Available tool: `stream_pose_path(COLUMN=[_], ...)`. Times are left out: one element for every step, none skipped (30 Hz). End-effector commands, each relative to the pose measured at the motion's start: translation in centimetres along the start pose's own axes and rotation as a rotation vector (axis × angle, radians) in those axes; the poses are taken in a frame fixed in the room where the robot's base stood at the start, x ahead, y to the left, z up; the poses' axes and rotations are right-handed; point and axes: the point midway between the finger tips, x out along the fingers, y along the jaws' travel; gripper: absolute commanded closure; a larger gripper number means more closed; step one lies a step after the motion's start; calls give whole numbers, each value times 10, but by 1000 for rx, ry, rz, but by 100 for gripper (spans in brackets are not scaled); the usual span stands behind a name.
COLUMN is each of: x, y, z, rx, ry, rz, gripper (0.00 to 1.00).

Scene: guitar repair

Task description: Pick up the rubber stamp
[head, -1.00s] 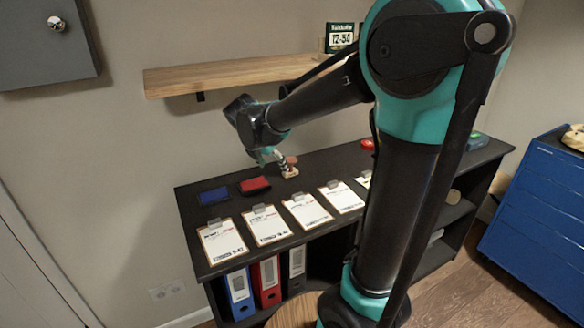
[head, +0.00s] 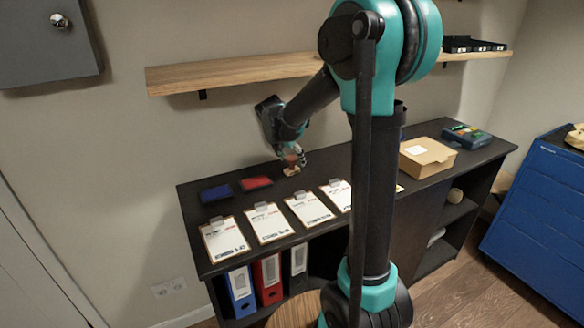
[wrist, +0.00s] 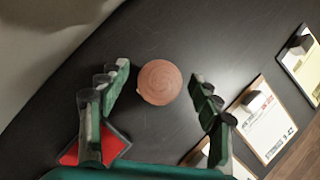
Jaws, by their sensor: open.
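The rubber stamp (head: 291,171) stands on the dark counter top, right of the red ink pad, with a pale base and a brownish handle. In the wrist view its round reddish-brown handle top (wrist: 160,82) shows from above, and the handle hides the base. My gripper (head: 295,153) is over the stamp in the head view and hides part of it. In the wrist view my gripper (wrist: 158,76) is open, with one finger on each side of the handle and a gap on both sides.
A red ink pad (head: 256,183) and a blue ink pad (head: 216,193) lie left of the stamp. Several clipboards (head: 268,222) line the counter's front edge. A wooden shelf (head: 230,74) hangs above the back. A cardboard box (head: 427,158) stands farther right.

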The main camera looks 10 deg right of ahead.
Motion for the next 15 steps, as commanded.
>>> stream_pose_path(x=[4, 5, 6, 6, 6, 6, 6, 6, 6, 6, 6, 6, 6, 6, 6], y=[0, 0, 0, 0, 0, 0, 0, 0, 0, 0, 0, 0, 0, 0, 0], z=[0, 0, 0, 0, 0, 0, 0, 0, 0, 0, 0, 0, 0, 0, 0], rx=[0, 0, -1, -1, -1, -1, -1, -1, -1, -1, -1, -1, -1, 0, 0], ry=[0, 0, 0, 0, 0, 0, 0, 0, 0, 0, 0, 0, 0, 0, 0], rz=[0, 0, 0, 0, 0, 0, 0, 0, 0, 0, 0, 0, 0, 0, 0], gripper=[36, 36, 36, 36, 36, 36, 36, 36, 36, 39, 43, 48, 52, 56, 61])
